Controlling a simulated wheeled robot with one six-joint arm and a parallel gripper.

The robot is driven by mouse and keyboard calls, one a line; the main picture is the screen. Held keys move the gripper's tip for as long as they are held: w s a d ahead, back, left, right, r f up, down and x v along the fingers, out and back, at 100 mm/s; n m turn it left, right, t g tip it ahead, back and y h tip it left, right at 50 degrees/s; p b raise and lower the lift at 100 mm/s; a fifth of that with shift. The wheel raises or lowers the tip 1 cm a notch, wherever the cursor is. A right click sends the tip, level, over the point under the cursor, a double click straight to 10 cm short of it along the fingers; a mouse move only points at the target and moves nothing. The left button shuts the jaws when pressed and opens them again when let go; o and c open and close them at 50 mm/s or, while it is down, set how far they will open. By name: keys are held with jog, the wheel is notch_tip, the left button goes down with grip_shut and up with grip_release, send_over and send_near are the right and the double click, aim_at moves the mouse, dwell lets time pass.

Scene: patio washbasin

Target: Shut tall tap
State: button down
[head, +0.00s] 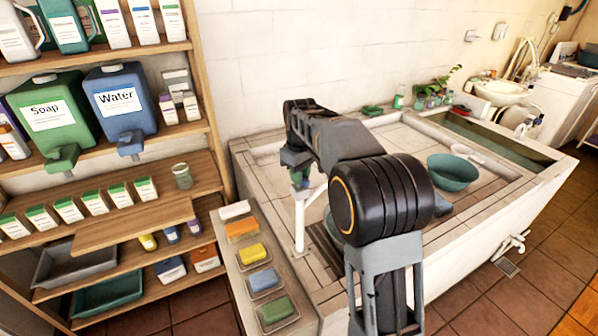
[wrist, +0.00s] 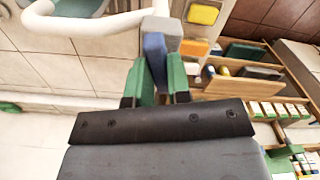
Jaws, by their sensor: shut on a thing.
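The tall tap (head: 299,225) is a white upright pipe at the left end of the washbasin, with a bent pipe at its top. Its white pipe (wrist: 85,20) crosses the upper left of the wrist view. A blue handle (wrist: 155,48) with a grey block at its end sits beside the pipe. My gripper (wrist: 160,82) has green fingers shut on the blue handle. In the head view my gripper (head: 300,178) is at the tap's top, partly behind my arm. The handle is hidden there, and I cannot tell whether water runs.
The tiled washbasin (head: 262,185) holds a teal bowl (head: 453,171) at right. Soap bars in several colours, one yellow (head: 251,253), line a ledge at left. Wooden shelves (head: 150,210) with soap and water dispensers stand further left. A low white tap (head: 510,245) juts from the front.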

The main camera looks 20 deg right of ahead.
jog(key=shift+m+p, duration=0.35)
jog(key=shift+m, duration=1.55)
jog(key=c, duration=1.1)
grip_release()
jog(key=shift+o, duration=0.2)
notch_tip(320, 180, up, 14)
jog(key=shift+f, duration=0.1)
